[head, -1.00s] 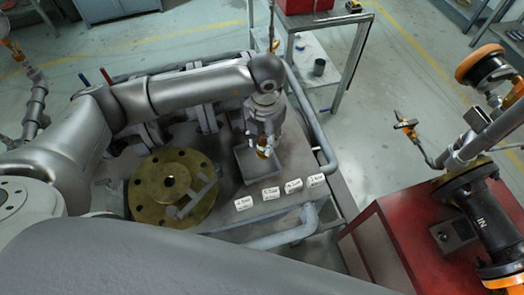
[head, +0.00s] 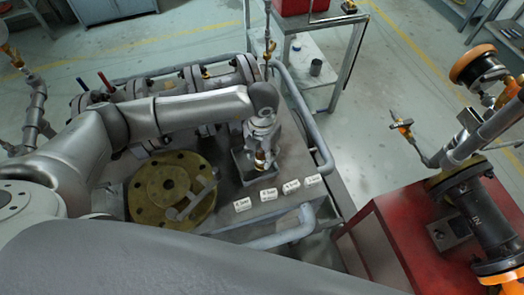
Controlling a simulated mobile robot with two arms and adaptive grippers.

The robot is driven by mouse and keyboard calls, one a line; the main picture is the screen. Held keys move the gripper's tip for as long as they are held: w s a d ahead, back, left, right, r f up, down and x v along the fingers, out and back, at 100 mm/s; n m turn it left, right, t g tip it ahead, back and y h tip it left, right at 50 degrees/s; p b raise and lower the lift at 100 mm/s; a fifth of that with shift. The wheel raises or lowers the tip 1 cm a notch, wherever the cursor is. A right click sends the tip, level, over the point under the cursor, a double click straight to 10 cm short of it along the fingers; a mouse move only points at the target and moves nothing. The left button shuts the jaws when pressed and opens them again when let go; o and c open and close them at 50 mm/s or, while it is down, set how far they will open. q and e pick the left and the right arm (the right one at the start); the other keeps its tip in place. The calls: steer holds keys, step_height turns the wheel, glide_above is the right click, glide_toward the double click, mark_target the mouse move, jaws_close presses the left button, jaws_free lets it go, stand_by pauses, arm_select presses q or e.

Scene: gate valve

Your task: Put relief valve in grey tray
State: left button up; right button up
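The grey tray (head: 241,168) sits on the metal bench, behind the row of white labels. My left gripper (head: 261,154) points down over the tray, with its fingers close around a small brass-and-orange part, the relief valve (head: 261,161). The valve's lower end appears inside the tray outline. I cannot tell whether it touches the tray floor. The wrist and fingers hide much of the tray's inside and the upper part of the valve. My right gripper is not in view.
A round brass flange (head: 172,187) with a grey handle lies left of the tray. White labels (head: 268,194) line the bench front. Grey pipe (head: 313,140) borders the bench on the right. A red cabinet (head: 385,245) with black pipework (head: 480,210) stands at the right.

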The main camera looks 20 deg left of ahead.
arm_select(q)
steer(key=shift+o, duration=0.6)
steer(key=shift+r, duration=0.15)
step_height(320, 180, up, 11)
steer(key=b, duration=0.3)
steer(key=shift+r, duration=0.55)
steer(key=shift+f, duration=0.1)
